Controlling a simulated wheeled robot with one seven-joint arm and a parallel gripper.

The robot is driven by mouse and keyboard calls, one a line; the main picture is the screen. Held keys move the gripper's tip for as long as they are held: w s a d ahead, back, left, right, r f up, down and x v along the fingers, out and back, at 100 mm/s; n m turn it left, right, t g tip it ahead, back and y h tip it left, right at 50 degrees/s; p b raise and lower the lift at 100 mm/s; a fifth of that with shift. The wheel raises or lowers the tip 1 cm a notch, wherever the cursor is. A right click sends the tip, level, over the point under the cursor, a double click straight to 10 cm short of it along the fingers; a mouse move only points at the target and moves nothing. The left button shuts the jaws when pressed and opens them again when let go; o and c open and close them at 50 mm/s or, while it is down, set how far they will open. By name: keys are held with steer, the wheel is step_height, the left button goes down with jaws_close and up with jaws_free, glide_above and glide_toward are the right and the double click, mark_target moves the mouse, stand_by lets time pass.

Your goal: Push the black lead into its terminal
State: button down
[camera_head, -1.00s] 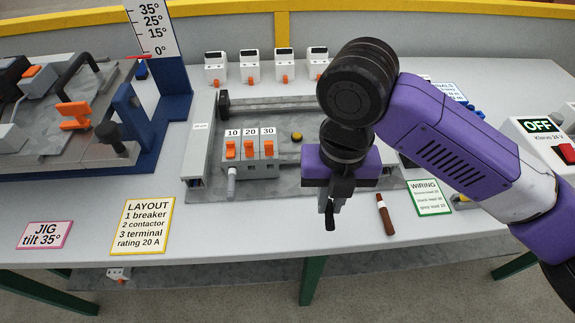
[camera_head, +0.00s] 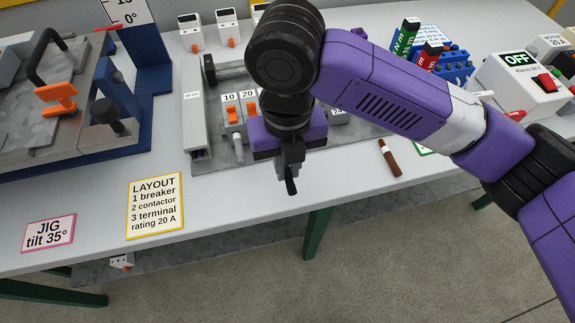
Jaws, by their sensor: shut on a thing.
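My gripper (camera_head: 287,168) points down in front of the mounting panel (camera_head: 195,125), over the bench's front part. It is shut on the black lead (camera_head: 291,187), whose short dark end hangs below the fingers. The row of grey breakers with orange switches (camera_head: 233,115), labelled 10 and 20, stands on the panel just left of and behind my wrist. My wrist and arm hide the right part of this row and the middle of the panel. I cannot make out the black lead's terminal.
A brown lead (camera_head: 390,158) lies on the bench to the right. The jig (camera_head: 60,120) fills the left. Layout (camera_head: 155,205) and jig (camera_head: 48,233) cards lie in front. Blue bins (camera_head: 455,68) and an OFF box (camera_head: 520,88) stand at the right.

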steer(key=shift+w+a, duration=0.2)
steer(key=shift+w, duration=0.65)
steer(key=shift+w+a, duration=0.25)
steer(key=shift+w, duration=0.6)
steer(key=shift+w+a, duration=0.2)
steer(key=shift+w, duration=0.65)
steer(key=shift+p, duration=0.4)
steer(key=shift+w+a, duration=0.25)
steer(key=shift+w, duration=0.5)
steer(key=shift+w+a, duration=0.2)
steer(key=shift+w, duration=0.5)
stand_by(0.4)
steer(key=c, duration=1.3)
jaws_free()
steer(key=shift+c, duration=0.2)
step_height(320, 180, up, 8)
steer(key=shift+b, duration=0.3)
steer(key=shift+f, duration=0.15)
